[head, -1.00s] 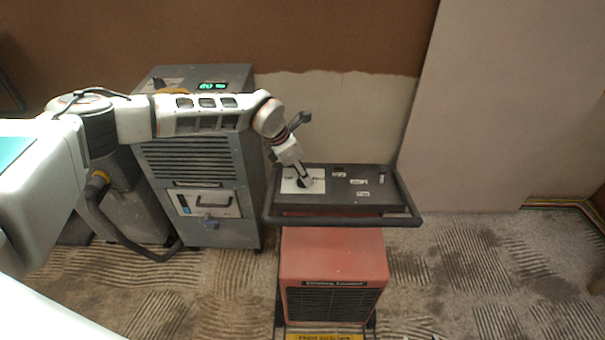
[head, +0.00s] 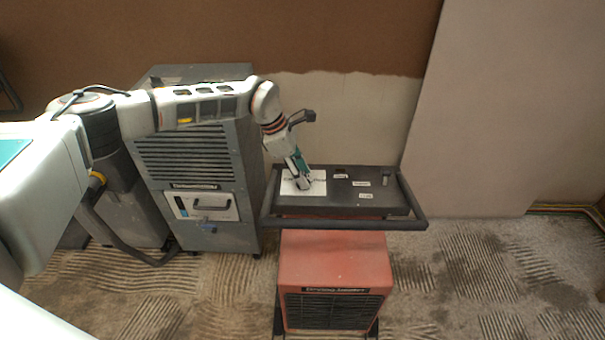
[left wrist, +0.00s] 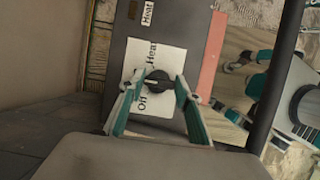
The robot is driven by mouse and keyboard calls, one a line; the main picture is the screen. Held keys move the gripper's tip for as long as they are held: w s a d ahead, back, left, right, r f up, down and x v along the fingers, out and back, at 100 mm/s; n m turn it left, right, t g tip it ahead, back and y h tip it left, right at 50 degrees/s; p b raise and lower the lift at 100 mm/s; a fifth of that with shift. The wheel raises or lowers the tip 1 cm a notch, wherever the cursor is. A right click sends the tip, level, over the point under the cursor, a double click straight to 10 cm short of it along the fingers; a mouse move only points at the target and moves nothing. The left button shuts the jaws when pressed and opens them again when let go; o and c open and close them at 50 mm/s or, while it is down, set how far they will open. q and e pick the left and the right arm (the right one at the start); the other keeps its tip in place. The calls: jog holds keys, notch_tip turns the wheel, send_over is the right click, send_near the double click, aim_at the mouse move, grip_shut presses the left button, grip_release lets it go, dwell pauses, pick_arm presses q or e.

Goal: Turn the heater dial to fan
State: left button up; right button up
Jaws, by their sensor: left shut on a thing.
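The heater is a red unit (head: 333,262) with a dark control panel (head: 340,203) on top. A white dial plate (head: 318,184) sits at the panel's left end. In the left wrist view the black dial (left wrist: 155,82) is on this plate, between the words "Off" and "Heat"; I cannot read a "Fan" mark. My left gripper (head: 302,184) reaches down onto the plate from the upper left and hides the dial in the head view. Its teal fingers (left wrist: 157,86) are shut on the dial, one on each side. My right gripper is not in view.
A grey machine (head: 196,160) with vents stands left of the heater, behind my left arm. A dark handle bar (head: 345,222) runs along the panel's front edge. A small switch (head: 385,180) and several labels are on the panel. Ridged carpet (head: 480,270) is free at right.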

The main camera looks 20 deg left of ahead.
pick_arm(q)
jog(key=o, duration=1)
jog(key=shift+o, duration=0.5)
jog(key=shift+a+r, duration=0.25)
jog(key=shift+r, duration=0.25)
jog(key=v, duration=1.1)
jog(key=shift+s+d, duration=0.1)
